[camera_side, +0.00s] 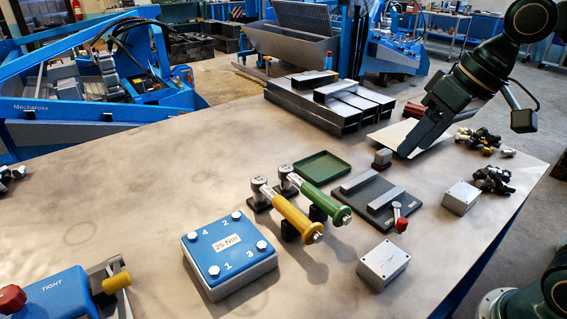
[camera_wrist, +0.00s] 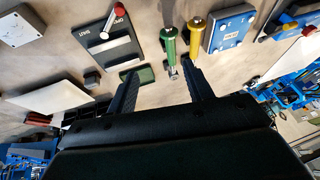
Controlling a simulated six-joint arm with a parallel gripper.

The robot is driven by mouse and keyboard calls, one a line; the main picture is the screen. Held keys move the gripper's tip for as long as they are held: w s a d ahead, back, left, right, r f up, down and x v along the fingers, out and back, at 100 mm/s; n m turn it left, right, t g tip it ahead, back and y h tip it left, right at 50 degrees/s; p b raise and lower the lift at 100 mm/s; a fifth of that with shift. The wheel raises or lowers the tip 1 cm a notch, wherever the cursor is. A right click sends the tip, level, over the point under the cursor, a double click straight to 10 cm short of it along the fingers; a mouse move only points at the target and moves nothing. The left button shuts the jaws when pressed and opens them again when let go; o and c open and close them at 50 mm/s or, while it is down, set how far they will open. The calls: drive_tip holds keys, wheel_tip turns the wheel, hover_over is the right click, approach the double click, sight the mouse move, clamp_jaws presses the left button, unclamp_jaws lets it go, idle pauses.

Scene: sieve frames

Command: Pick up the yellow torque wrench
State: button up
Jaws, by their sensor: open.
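The yellow torque wrench (camera_side: 292,215) rests on black supports on the table, its handle end toward the front right in the side view. In the wrist view the yellow wrench (camera_wrist: 196,38) stands beyond the right finger. The green torque wrench (camera_side: 318,194) lies parallel beside it; in the wrist view it (camera_wrist: 170,48) shows beyond the gap between my fingers. My gripper (camera_side: 411,150) is open and empty, away from both wrenches, toward the back right of the table. Its two fingers also show in the wrist view (camera_wrist: 160,70).
A blue block with numbered bolts (camera_side: 229,255) sits left of the wrenches. A green tray (camera_side: 321,167) and a dark plate with a red-knobbed lever (camera_side: 376,218) lie to their right. Grey boxes (camera_side: 383,265) and dark metal bars (camera_side: 335,108) stand around.

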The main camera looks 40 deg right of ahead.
drive_tip(key=w+a+g+y, duration=0.2)
drive_tip(key=w+a, duration=0.1)
drive_tip(key=w, duration=0.7)
drive_tip(key=g+y, duration=0.2)
drive_tip(key=y, duration=0.1)
approach(282, 197)
drive_tip(key=shift+v, duration=2.1)
drive_tip(key=shift+w+a, duration=0.15)
drive_tip(key=shift+w, duration=0.05)
drive_tip(key=shift+x, duration=4.2)
drive_tip(key=shift+s+f, duration=0.1)
drive_tip(key=shift+s, duration=0.05)
drive_tip(key=shift+x, duration=2.55)
drive_tip(key=shift+s+f, duration=0.1)
drive_tip(key=shift+s, duration=0.05)
